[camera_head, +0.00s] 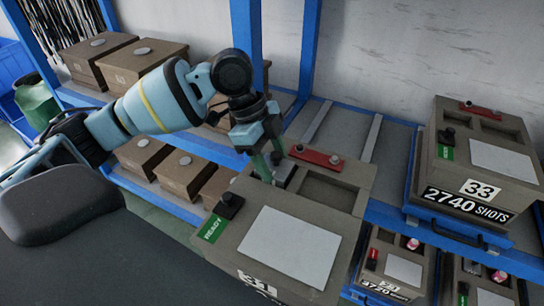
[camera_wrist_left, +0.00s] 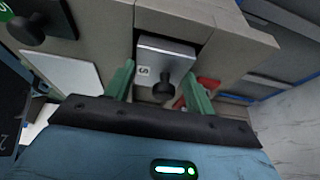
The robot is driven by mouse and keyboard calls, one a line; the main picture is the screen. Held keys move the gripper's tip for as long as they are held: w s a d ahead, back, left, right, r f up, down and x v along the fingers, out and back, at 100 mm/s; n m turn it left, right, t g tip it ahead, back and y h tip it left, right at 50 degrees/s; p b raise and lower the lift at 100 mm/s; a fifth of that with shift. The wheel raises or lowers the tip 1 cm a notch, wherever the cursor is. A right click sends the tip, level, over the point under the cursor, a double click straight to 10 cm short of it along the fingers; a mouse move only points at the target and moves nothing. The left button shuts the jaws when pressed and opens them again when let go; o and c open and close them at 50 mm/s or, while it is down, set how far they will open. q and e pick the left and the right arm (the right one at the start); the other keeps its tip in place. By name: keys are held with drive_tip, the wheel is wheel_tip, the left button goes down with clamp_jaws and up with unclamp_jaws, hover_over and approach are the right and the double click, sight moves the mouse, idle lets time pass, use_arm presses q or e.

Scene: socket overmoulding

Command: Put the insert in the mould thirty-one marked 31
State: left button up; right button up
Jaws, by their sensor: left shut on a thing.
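The insert is a grey metal block (camera_wrist_left: 168,58) with a black knob and a small white label, held between the green fingers of my left gripper (camera_wrist_left: 160,90). The left gripper also shows in the head view (camera_head: 270,160), shut on the insert (camera_head: 284,172) over the near mould. That tan mould (camera_head: 345,195) has a green READY tag and a number plate (camera_head: 258,284), cut off, that seems to read 31. The insert is at the mould's left pocket, between its walls in the wrist view; how deep it sits is unclear. The right pocket is empty. My right gripper is not in view.
A mould marked 33 (camera_head: 480,150), with a 2740 SHOTS plate, stands at right on the blue rack. Smaller-looking moulds (camera_head: 400,268) stand on a lower shelf. Tan boxes (camera_head: 150,68) fill shelves at left. A blue post (camera_head: 305,50) rises behind my left arm.

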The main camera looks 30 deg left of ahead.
use_arm(q)
drive_tip(key=o, duration=1.4)
drive_tip(key=shift+f, duration=0.1)
drive_tip(key=shift+o, duration=0.2)
drive_tip(key=v, duration=1.2)
drive_tip(key=shift+p, duration=0.35)
drive_tip(key=shift+d, duration=0.1)
